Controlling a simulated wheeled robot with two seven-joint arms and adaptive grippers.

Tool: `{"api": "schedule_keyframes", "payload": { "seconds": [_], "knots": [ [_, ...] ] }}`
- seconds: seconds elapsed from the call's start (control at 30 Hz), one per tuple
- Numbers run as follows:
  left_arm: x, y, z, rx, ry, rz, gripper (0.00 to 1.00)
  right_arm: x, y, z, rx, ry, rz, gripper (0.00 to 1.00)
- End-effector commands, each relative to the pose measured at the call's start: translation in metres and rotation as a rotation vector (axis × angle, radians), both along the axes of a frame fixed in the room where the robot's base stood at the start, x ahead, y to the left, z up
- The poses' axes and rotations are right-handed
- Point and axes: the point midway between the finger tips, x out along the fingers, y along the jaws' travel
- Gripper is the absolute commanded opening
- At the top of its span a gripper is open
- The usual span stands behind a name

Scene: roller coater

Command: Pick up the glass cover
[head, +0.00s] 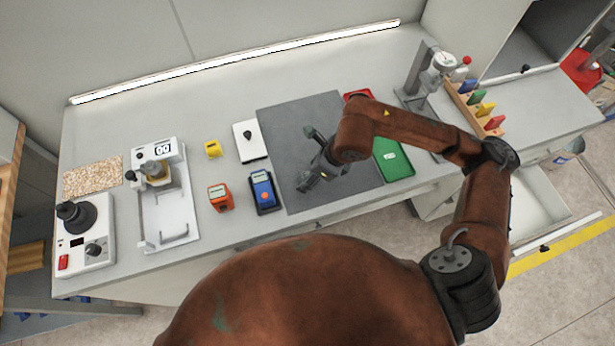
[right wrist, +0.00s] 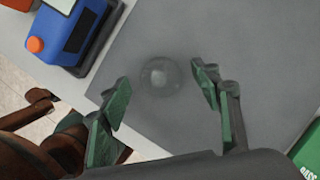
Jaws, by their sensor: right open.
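The glass cover (right wrist: 158,76) is a small clear round piece lying on the dark grey mat (head: 275,135). In the right wrist view it appears between and slightly beyond the fingertips of my right gripper (right wrist: 160,80). Neither green finger visibly touches it. My right gripper also shows in the head view (head: 307,158), open over the mat's middle. I cannot make out the glass cover in the head view. My left gripper is not in view.
A blue device (head: 263,191) and an orange device (head: 220,197) stand left of the mat. A white box (head: 250,140) is near its left edge. A green tray (head: 394,158) lies to the right. A gauge stand (head: 420,75) is at the back right.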

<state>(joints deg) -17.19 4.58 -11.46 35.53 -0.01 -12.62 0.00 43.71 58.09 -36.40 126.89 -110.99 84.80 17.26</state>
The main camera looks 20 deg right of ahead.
Motion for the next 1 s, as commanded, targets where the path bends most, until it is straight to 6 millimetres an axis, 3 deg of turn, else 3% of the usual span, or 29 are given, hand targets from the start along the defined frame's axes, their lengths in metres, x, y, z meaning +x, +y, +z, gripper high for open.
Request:
{"api": "schedule_keyframes", "payload": {
  "seconds": [0.27, 0.9, 1.0],
  "knots": [
    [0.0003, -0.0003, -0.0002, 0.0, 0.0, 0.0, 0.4, 0.0015, 0.0009, -0.0041, -0.001, -0.001, -0.002, 0.58],
    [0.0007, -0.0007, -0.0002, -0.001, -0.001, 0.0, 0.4, 0.0012, 0.0008, -0.004, 0.0, 0.0, -0.001, 0.14],
    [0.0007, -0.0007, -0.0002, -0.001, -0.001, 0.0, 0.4, 0.0013, 0.0008, -0.0038, 0.0, 0.0, -0.001, 0.13]
  ]
}}
